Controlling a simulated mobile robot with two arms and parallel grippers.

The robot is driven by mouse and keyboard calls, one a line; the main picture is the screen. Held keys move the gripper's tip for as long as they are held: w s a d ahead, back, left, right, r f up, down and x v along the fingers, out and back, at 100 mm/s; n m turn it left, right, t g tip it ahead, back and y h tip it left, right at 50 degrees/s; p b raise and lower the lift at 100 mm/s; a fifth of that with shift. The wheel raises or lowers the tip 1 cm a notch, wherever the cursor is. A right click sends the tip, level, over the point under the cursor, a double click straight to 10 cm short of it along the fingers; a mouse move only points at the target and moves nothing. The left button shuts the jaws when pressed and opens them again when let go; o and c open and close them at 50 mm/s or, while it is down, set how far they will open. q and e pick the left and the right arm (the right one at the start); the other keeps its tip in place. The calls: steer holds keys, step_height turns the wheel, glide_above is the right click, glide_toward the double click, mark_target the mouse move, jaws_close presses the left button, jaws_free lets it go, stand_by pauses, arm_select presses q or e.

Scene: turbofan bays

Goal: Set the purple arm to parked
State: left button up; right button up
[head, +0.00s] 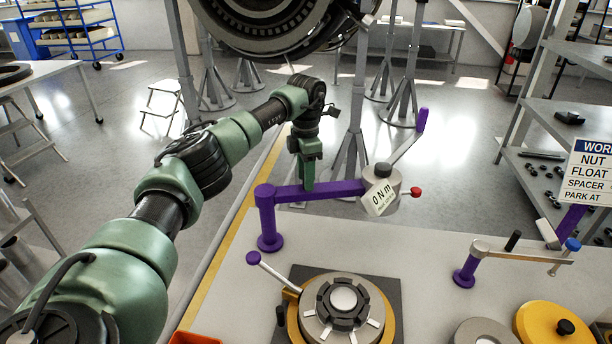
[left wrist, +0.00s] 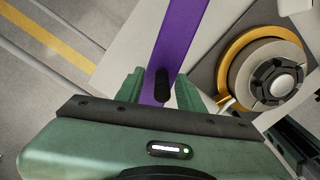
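The purple arm (head: 320,190) stands on the bench on an upright purple post. Its bar runs right to a grey head with a tag reading "0 Nm", a red knob (head: 415,191) and a raised lever with a purple grip (head: 422,119). My left gripper (head: 307,183) is at the middle of the bar, pointing down. In the left wrist view the purple bar (left wrist: 181,40) passes beneath my left gripper (left wrist: 160,75). A black peg (left wrist: 162,86) stands between its two spread fingers, with gaps beside it. Finger contact with the bar is unclear. My right gripper is out of view.
A round grey fixture (head: 343,304) with a purple-knobbed lever sits on the bench in front. A smaller purple-post arm (head: 467,271) and a yellow disc (head: 555,326) are at right. A partly cut-off sign (head: 590,172) reads "PARK AT". An engine (head: 280,25) hangs behind.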

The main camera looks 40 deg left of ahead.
arm_select(q)
step_height(320, 180, up, 8)
steer(key=shift+f+b, duration=0.1)
steer(key=shift+b, duration=1.05)
